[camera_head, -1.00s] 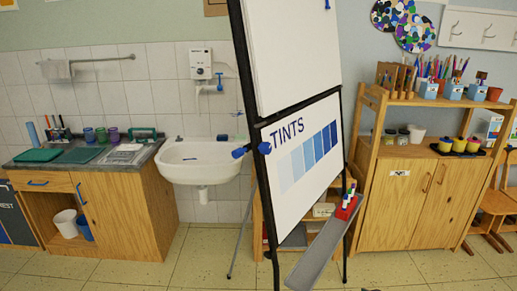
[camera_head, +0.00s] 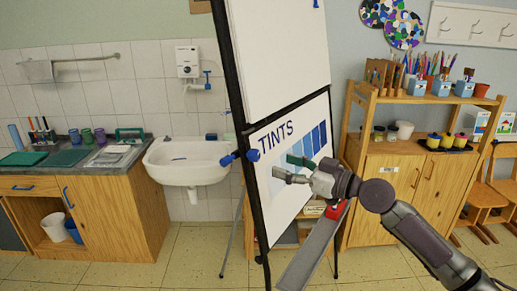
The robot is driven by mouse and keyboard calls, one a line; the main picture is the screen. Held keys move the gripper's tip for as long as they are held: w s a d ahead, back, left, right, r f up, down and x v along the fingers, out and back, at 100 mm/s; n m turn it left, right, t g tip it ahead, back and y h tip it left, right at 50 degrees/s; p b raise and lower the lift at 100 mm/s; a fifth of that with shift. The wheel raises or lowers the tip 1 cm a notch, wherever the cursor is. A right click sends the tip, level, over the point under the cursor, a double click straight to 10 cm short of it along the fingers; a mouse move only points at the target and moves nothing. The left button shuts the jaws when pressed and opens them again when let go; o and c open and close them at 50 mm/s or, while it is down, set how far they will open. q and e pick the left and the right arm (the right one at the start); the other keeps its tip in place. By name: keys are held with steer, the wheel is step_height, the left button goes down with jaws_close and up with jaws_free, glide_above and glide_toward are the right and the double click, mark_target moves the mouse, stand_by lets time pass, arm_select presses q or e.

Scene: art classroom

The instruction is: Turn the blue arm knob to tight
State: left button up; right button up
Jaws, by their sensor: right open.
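The blue arm knob (camera_head: 228,160) sticks out to the left from the easel's left post, level with the TINTS chart. A second rounded blue piece (camera_head: 253,155) is on the other side of the same post. My right gripper (camera_head: 290,168) is in front of the chart, to the right of the knob and apart from it. Its fingers point left, spread open with nothing between them. My left gripper is not in view.
The easel (camera_head: 240,100) stands in the middle with a grey tray (camera_head: 310,255) low in front. A white sink (camera_head: 185,160) and a wooden cabinet (camera_head: 110,215) are to the left. A wooden shelf unit (camera_head: 375,215) is to the right, behind my arm. The tiled floor on the left is clear.

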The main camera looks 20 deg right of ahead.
mark_target(257, 156)
steer(key=p+x, duration=0.3)
steer(key=x, duration=0.4)
steer(key=shift+w+a+r, duration=0.15)
steer(key=shift+w, duration=0.1)
steer(key=shift+w+a, duration=0.3)
steer(key=shift+w, duration=0.05)
jaws_close()
